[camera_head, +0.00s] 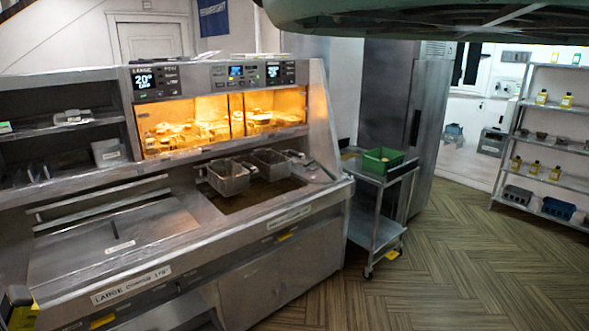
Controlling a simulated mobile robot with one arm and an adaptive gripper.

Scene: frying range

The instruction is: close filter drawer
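The steel frying range (270,215) fills the left and middle of the head view. Low on its front, at the bottom edge of the picture, a flat metal part that looks like the filter drawer (172,318) juts out from under the counter. Its front end is cut off by the picture edge, so I cannot tell how far out it stands. Cabinet doors (262,290) to its right look shut. My gripper is not recognisable in this view.
Two fry baskets (228,177) (270,163) sit over the vat. A wheeled steel cart (372,228) with a green crate (382,160) stands at the range's right end. Shelving (545,185) is at far right. The wood-pattern floor (450,275) is clear at front right.

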